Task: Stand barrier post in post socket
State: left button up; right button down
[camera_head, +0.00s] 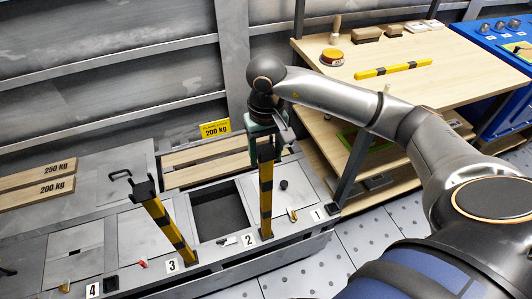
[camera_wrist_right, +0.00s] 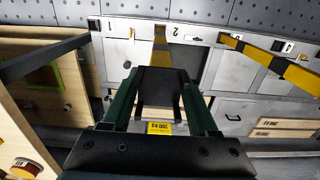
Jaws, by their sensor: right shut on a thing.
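My right gripper (camera_head: 264,140) is shut on the top of a black-and-yellow barrier post (camera_head: 266,195). The post is upright, its foot at the front strip beside label 2; whether it is fully seated in a socket I cannot tell. In the right wrist view, the green fingers of my right gripper (camera_wrist_right: 160,85) flank the post's black head, and its yellow part (camera_wrist_right: 160,38) shows beyond. A second barrier post (camera_head: 165,226) stands by label 3. A third (camera_head: 393,69) lies on the wooden bench. Empty square sockets show by label 1 (camera_head: 333,209) and label 4 (camera_head: 111,283). My left gripper is not in view.
The wooden bench (camera_head: 455,68) at the right holds a red-and-yellow round button (camera_head: 332,57) and small blocks. A dark open compartment (camera_head: 218,212) lies between the two standing posts. A grey rack upright (camera_head: 356,165) stands right of the held post.

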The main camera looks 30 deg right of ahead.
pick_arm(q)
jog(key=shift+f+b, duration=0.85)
pick_arm(e)
jog(key=shift+f, duration=0.6)
dwell(0.9)
jog(key=shift+c, duration=0.4)
grip_release()
jog(key=shift+f, duration=0.1)
notch_tip(320, 180, up, 11)
jog(key=shift+r+p, duration=0.2)
jog(key=shift+p, duration=0.2)
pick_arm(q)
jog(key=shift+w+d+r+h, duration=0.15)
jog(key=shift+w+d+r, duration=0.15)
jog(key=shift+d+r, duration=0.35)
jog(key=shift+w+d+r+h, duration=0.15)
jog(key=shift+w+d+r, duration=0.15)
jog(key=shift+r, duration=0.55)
pick_arm(e)
jog(key=shift+r, duration=0.65)
